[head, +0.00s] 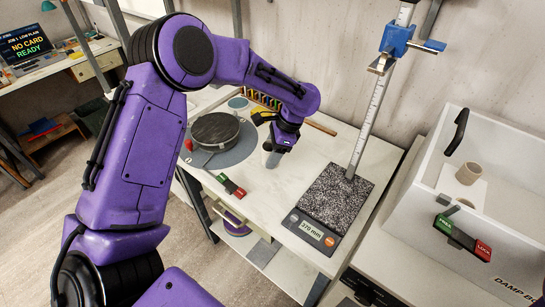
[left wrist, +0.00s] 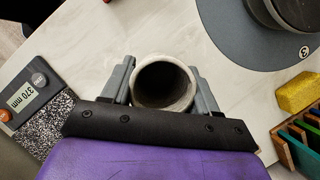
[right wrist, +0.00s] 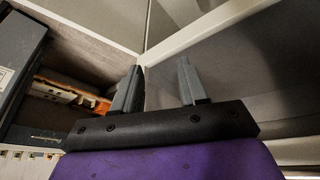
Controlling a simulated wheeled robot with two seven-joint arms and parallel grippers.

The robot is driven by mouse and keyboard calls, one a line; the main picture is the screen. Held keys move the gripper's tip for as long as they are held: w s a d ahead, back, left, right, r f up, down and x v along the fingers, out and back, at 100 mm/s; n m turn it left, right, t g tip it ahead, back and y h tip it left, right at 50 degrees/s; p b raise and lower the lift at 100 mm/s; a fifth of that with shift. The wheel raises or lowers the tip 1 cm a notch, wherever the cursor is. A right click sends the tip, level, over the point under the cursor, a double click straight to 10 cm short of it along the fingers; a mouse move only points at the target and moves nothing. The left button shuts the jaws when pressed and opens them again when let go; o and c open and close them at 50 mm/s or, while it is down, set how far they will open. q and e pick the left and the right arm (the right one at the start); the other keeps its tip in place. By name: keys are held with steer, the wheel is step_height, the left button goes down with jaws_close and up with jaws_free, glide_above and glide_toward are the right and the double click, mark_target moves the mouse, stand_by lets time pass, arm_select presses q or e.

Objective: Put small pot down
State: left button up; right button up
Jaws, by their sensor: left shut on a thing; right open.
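My left gripper (head: 277,147) is shut on a small grey pot (left wrist: 162,84). In the left wrist view its two fingers (left wrist: 161,70) press the pot from both sides, and the open mouth faces the camera. In the head view the pot (head: 271,159) hangs upright below the gripper, over the white table (head: 318,158). I cannot tell whether its base touches the tabletop. My right gripper (right wrist: 160,70) is open and empty in the right wrist view, near a pale frame edge and grey panels.
A round grey wheel (head: 215,130) with a red-handled part lies left of the pot. A height gauge (head: 336,200) reading 370 mm stands to the right. A yellow sponge (left wrist: 297,92) and a coloured rack (left wrist: 300,140) are close by. A beige pot (head: 468,173) sits in the white box.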

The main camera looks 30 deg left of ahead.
arm_select(q)
step_height(320, 180, down, 3)
steer(key=shift+w+a+f, duration=0.1)
steer(key=shift+f, duration=0.1)
steer(key=shift+w+f, duration=0.15)
steer(key=shift+f, duration=0.05)
steer(key=o, duration=1.1)
steer(key=shift+f, duration=0.1)
steer(key=v, duration=1.2)
steer(key=shift+r+b, duration=0.2)
steer(key=shift+b, duration=0.15)
